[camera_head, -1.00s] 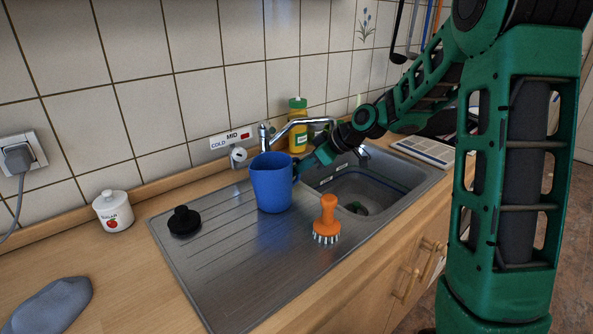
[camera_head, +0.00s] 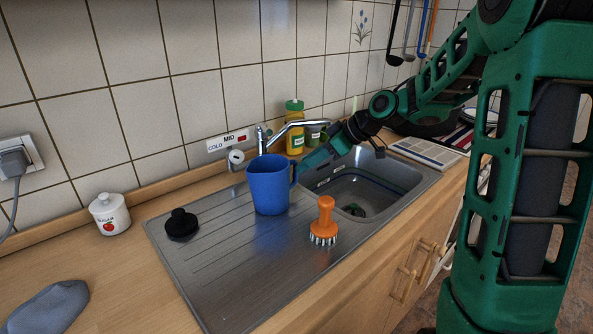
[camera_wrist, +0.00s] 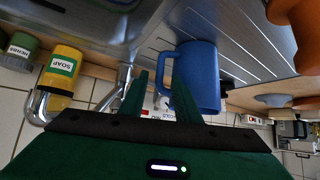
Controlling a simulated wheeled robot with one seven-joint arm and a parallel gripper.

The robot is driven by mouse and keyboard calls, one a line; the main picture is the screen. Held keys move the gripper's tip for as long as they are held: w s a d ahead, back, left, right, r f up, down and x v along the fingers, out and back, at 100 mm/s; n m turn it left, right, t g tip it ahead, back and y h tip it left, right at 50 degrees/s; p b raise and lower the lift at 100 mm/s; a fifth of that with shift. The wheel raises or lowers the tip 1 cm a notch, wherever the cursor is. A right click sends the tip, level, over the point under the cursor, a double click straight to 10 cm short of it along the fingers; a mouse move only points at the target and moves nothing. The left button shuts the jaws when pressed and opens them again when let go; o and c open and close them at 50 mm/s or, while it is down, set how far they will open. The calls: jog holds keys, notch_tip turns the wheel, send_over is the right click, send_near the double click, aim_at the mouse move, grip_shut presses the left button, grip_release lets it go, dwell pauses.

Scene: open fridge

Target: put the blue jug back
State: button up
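The blue jug (camera_head: 269,187) stands upright on the ribbed steel drainboard (camera_head: 225,270), left of the sink basin. Its handle faces right, toward my gripper. My gripper (camera_head: 304,166) is just right of the jug in the head view, low over the basin's edge. In the wrist view the two fingers of my gripper (camera_wrist: 161,82) are apart with nothing clamped. The jug (camera_wrist: 199,78) shows beyond the fingers, its handle seen in line with the gap between the tips. I cannot tell whether a fingertip touches the handle.
An orange brush (camera_head: 325,220) stands in front of the jug and a black plug (camera_head: 181,224) lies to its left. The tap (camera_head: 290,127) and a yellow soap bottle (camera_head: 295,135) are behind. The sink basin (camera_head: 365,190) is right. A sugar pot (camera_head: 109,213) stands left.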

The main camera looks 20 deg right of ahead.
jog(key=v, duration=0.6)
jog(key=s+d+f+m+g+h, duration=0.2)
jog(key=s+m, duration=0.3)
jog(key=s, duration=0.6)
jog(key=s+d+f+m+g+h, duration=0.2)
jog(key=s+d+f+m, duration=0.2)
jog(key=s, duration=0.8)
jog(key=s+d+f+m+g+h, duration=0.2)
jog(key=s+m, duration=0.5)
jog(key=s, duration=0.5)
jog(key=shift+d+f+h, duration=0.4)
jog(key=shift+d+f, duration=0.05)
jog(key=shift+d, duration=0.45)
jog(key=shift+s, duration=0.1)
